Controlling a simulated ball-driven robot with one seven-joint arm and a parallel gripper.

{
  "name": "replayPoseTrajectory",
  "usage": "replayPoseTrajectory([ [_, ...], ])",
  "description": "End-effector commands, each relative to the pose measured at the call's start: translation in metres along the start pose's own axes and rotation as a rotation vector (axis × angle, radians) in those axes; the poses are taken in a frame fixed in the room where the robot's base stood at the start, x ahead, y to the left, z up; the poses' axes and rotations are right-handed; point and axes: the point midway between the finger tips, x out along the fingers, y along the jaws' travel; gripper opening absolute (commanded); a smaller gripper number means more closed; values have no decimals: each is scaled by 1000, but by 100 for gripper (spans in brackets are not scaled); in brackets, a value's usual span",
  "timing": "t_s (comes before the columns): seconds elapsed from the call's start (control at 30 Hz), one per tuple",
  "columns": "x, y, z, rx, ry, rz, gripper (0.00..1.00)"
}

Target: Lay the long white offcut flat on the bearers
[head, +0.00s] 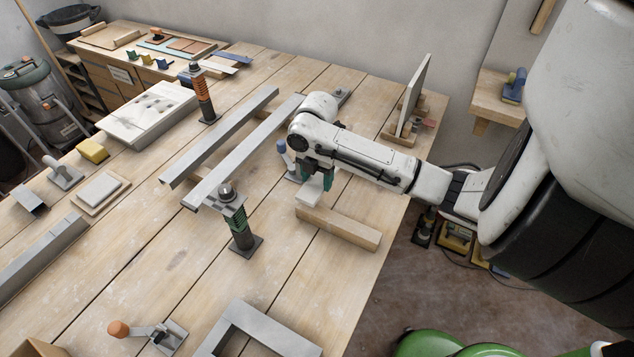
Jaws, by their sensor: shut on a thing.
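My gripper (317,177), with green fingertips, is shut on a white piece (310,192), which I take to be the long white offcut. Only its near end shows below the fingers; the arm hides the rest, so I cannot tell its length or tilt. A pale wooden bar (338,229), possibly one of the bearers, lies on the bench just in front of the gripper. The held piece's lower end appears close to the bar's left end; I cannot tell whether they touch. A second bearer is not clearly visible.
Two grey rails (222,136) lie left of my gripper, near a green-collared post (241,228) and an orange one (203,98). A pale panel (415,95) stands upright at the back right. A grey frame (258,335) lies in front. The bench's right edge is close to the bar.

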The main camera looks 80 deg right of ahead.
Motion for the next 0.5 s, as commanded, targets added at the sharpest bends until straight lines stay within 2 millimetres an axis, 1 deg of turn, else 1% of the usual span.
replayPoseTrajectory([
  [0.03,8,-1,-2,0,4,-4,22],
  [0.1,17,-1,-2,1,4,-2,22],
  [0.2,23,-1,-1,0,2,-1,22],
  [0.5,25,-1,-2,0,2,0,22],
])
